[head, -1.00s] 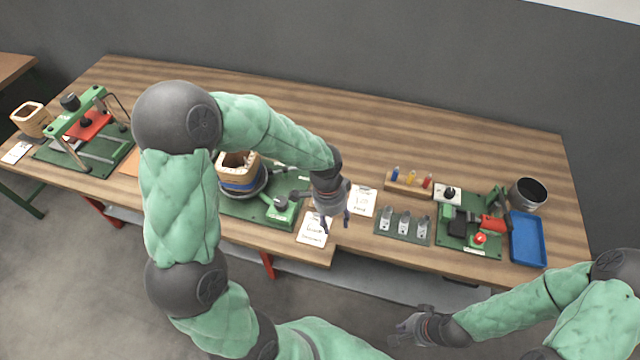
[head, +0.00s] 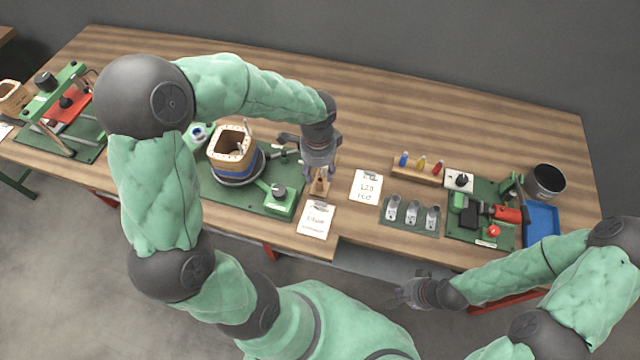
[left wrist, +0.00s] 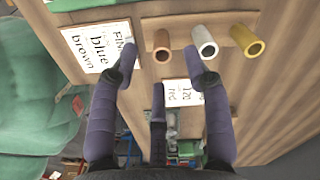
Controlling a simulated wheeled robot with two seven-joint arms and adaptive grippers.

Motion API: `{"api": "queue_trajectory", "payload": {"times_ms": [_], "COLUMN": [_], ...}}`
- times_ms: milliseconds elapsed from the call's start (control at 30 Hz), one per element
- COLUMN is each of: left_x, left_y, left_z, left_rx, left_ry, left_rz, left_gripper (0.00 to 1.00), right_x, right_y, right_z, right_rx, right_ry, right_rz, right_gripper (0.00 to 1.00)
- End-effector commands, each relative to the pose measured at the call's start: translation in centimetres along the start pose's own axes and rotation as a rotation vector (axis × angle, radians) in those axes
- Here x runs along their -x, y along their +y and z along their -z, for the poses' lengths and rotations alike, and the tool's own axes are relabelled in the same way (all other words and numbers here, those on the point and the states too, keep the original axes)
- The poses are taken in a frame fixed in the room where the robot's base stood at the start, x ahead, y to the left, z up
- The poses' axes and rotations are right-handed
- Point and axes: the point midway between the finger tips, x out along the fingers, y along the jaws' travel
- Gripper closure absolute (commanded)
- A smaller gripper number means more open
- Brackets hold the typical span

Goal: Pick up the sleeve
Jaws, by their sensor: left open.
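Three short hollow sleeves stand on a wooden holder (left wrist: 178,28) in the left wrist view: a brown one (left wrist: 161,42), a whitish one (left wrist: 204,40) and a yellow one (left wrist: 245,38). My left gripper (head: 319,180) is over this holder, at the front of the table, and hides most of it in the head view. In the left wrist view the left gripper (left wrist: 160,66) is open and empty, its fingertips spread below the brown and whitish sleeves in the picture. My right gripper (head: 402,293) hangs in front of the table; its finger opening is too small to judge.
Printed cards (head: 316,221) and (head: 366,185) lie nearby. A rack of coloured pieces (head: 418,170), metal clips (head: 412,212), a pot (head: 544,182) and a blue tray (head: 541,222) are right. The table's back is clear.

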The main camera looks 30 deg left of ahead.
Motion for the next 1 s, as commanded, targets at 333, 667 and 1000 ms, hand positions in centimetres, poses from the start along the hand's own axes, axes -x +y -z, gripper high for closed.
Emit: {"api": "queue_trajectory", "payload": {"times_ms": [333,667,1000], "left_x": [-4.4,-4.9,-4.9], "left_y": [0.0,0.0,0.0], "left_z": [0.4,0.5,0.5], "left_rx": [0.000,0.001,0.000], "left_ry": [-0.001,0.001,0.001], "left_rz": [-0.002,0.000,0.000], "left_gripper": [0.52,0.57,0.89], "right_x": [-2.1,-2.1,-2.1], "right_y": [0.7,0.8,0.8], "right_z": [0.1,0.1,0.1], "right_rx": [0.000,0.000,0.000], "right_ry": [0.000,0.000,0.000], "right_rz": [0.000,0.000,0.000], "right_gripper": [1.00,1.00,1.00]}}
